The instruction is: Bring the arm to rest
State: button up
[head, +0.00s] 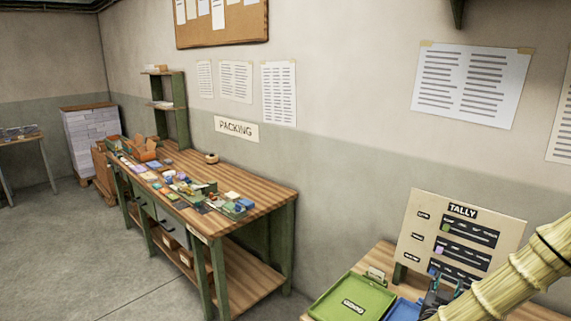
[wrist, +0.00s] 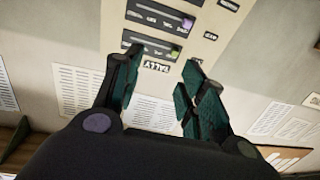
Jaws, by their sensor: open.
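My gripper (wrist: 155,98) is open and empty in the wrist view, its two dark fingers apart with teal pads. The tally board (wrist: 165,40) shows upside down beyond the fingers, with dark slots and small purple and green pieces. In the head view my arm comes in from the right edge, and my gripper (head: 442,292) shows dark and small in front of the lower part of the tally board (head: 415,225). The arm hides the board's lower right part. I cannot tell the gap between the fingertips and the board.
A green tray (head: 350,300) and a blue tray (head: 403,309) lie on the near table below the board. A long packing bench (head: 270,192) with many small items stands along the wall. The grey floor (head: 75,255) at left is clear.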

jog(key=s+a+f+n+g+y+b, duration=0.1)
jog(key=s+a+f+n+y+b, duration=0.15)
jog(key=a+f, duration=0.5)
jog(key=s+a+f+n+g+y+b, duration=0.1)
jog(key=s+a+f+y+b, duration=0.2)
jog(key=f, duration=0.7)
jog(key=s+a+f+n+g+y+b, duration=0.1)
jog(key=s+a+f+n+y, duration=0.15)
jog(key=s+a+f, duration=0.5)
jog(key=s+a+f+g+y+b, duration=0.1)
jog(key=s+a+f+g, duration=0.1)
jog(key=s+f, duration=0.4)
jog(key=s+a+f+n+g+y+b, duration=0.1)
jog(key=s+f+g, duration=0.3)
jog(key=s, duration=0.8)
jog(key=s+a+f+g+y+b, duration=0.1)
jog(key=s+a+f+g+b, duration=0.2)
jog(key=s+f, duration=0.5)
jog(key=shift+s+a+n+g, duration=0.3)
jog(key=shift+s+a+g, duration=0.15)
jog(key=shift+g, duration=0.15)
